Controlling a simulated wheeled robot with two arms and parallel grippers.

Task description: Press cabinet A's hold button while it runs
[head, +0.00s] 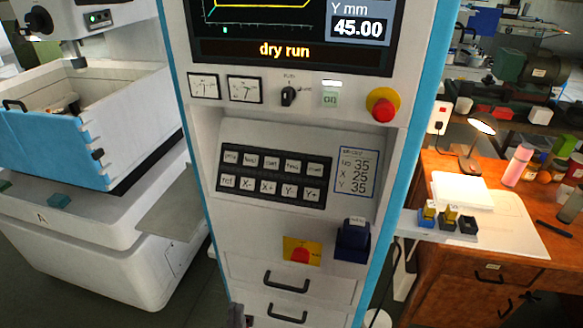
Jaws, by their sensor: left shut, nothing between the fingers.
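The cabinet (205,130) stands upright in the middle. Its screen (290,25) reads "dry run" in orange and "Y mm 45.00". Below is a black keypad (273,178) with two rows of pale keys. The labels are small and blurred; the fourth key in the top row, perhaps the hold button (293,166), cannot be read surely. The letter A is on the machine base (85,240) at left. My left gripper (237,315) shows only as a small dark piece at the bottom edge, shut, well below the keypad. My right gripper is not in view.
Above the keypad are two gauges, a rotary switch (288,96), a green "on" key (330,98) and a red stop knob (383,106). Below it are a red knob on a yellow plate (301,252) and a dark blue box (352,241). A wooden desk (440,250) stands right.

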